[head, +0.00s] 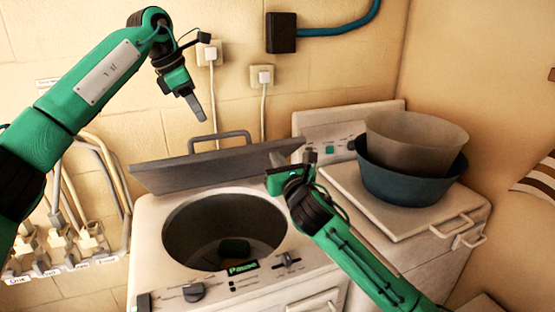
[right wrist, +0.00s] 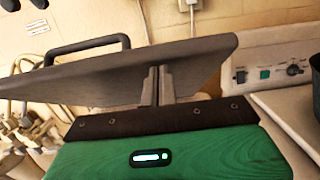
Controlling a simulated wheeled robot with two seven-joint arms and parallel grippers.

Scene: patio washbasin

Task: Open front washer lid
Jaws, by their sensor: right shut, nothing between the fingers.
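The front washer (head: 160,230) has a round tub opening. Its dark grey lid (head: 210,167) stands raised and tilted behind the opening, with a bar handle (head: 218,136) on its far side. In the right wrist view the lid (right wrist: 190,62) stretches across in front of the fingers. My right gripper (head: 276,160) is at the lid's right end, its fingers (right wrist: 157,72) pressed together with nothing between them. I cannot tell whether they touch the lid. My left gripper (head: 195,106) hangs above and behind the lid, apart from it, seen side-on.
A second washer (head: 380,215) stands at the right with a shut lid, bearing a grey basin (head: 415,143) nested in a dark teal one (head: 408,186). Pipes and taps (head: 90,235) line the left wall.

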